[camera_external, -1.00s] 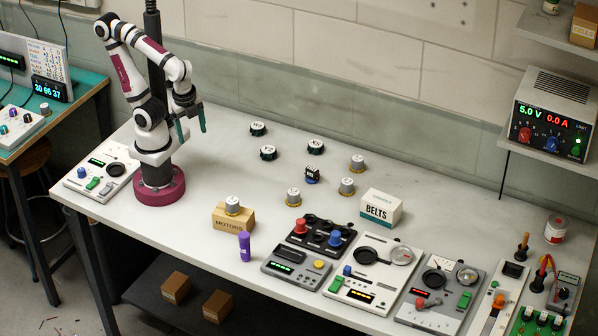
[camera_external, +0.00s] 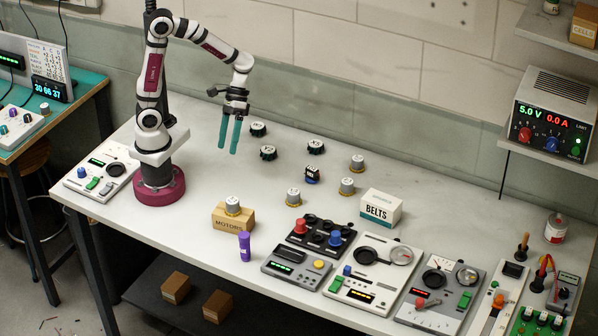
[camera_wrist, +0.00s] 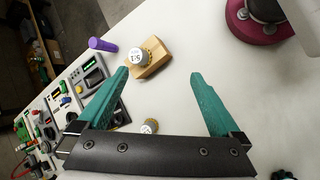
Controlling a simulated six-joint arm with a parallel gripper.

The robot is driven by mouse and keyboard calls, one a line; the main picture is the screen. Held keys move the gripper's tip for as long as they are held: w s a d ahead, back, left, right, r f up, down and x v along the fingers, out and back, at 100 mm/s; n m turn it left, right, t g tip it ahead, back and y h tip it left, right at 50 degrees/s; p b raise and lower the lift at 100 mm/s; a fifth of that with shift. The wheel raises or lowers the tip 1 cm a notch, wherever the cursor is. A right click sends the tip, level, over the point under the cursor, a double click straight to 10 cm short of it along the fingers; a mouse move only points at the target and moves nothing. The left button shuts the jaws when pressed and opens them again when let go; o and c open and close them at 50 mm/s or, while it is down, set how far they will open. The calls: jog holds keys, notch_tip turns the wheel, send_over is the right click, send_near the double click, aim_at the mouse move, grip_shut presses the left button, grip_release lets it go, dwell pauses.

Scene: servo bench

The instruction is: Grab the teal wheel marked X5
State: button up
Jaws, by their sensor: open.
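Three dark wheels with teal sides and white tops stand on the bench: one at the back left (camera_external: 258,129), one in front of it (camera_external: 268,153) and one to the right (camera_external: 316,147). Their markings are too small for me to read, so I cannot tell which is X5. My gripper (camera_external: 228,152) hangs above the bench, left of these wheels, with its teal fingers pointing down, open and empty. A dark wheel (camera_wrist: 284,175) is cut off at the bottom right there.
Yellow-based wheels with pale tops stand at the right (camera_external: 357,163), the middle right (camera_external: 347,187) and the centre (camera_external: 293,197). Another is on the MOTORS box (camera_external: 233,218), near a purple cylinder (camera_external: 244,246). The BELTS box (camera_external: 381,208) and control panels line the front.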

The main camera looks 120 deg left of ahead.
jog(key=w+a+f+n+t+h, duration=0.1)
jog(key=w+a+f+n+t, duration=0.25)
jog(key=a+n, duration=0.5)
jog(key=n+t+y, duration=0.8)
jog(key=n+t, duration=0.1)
jog(key=n, duration=0.8)
send_near(313, 143)
jog(key=x, duration=0.9)
jog(key=shift+w+f, duration=0.1)
jog(key=shift+w, duration=0.15)
jog(key=c, duration=1.4)
